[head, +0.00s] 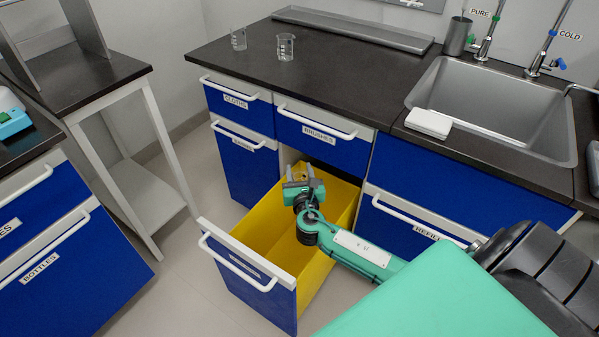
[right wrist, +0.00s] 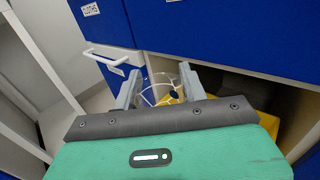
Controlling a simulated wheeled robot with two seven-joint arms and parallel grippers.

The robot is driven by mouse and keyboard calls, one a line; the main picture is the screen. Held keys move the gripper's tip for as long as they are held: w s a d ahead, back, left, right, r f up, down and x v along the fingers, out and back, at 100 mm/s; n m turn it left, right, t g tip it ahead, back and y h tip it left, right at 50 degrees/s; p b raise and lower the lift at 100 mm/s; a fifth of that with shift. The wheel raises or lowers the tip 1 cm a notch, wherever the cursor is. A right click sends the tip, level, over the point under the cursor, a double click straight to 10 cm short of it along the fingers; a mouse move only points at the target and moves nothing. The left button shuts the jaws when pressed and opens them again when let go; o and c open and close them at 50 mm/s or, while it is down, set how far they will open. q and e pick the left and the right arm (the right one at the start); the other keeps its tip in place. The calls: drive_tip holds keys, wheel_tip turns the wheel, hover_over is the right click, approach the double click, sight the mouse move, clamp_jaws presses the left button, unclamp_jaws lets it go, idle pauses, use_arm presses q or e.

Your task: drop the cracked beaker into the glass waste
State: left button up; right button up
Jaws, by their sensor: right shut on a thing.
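My right gripper (head: 303,178) is over the back part of an open pull-out drawer with a yellow lining (head: 268,228). The label on its front is too small to read, so I cannot tell if it is the glass waste. In the right wrist view the right gripper (right wrist: 160,84) is shut on a clear glass beaker (right wrist: 149,95) between its two grey fingers. A dark spot shows on or behind the glass. The beaker is hardly visible in the head view. My left gripper is not in view.
Two clear beakers (head: 286,47) (head: 239,39) stand on the dark counter (head: 330,70). The brushes drawer (head: 322,134) is closed above the open one. A sink (head: 490,105) with a white block (head: 428,123) on its edge is at right. Floor is free left of the drawer.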

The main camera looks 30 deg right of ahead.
drive_tip(key=o, duration=1.1)
drive_tip(key=shift+c, duration=0.2)
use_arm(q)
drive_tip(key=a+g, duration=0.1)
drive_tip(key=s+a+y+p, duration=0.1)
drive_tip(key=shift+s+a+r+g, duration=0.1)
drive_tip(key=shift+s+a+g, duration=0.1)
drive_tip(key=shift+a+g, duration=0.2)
use_arm(e)
drive_tip(key=v, duration=1.4)
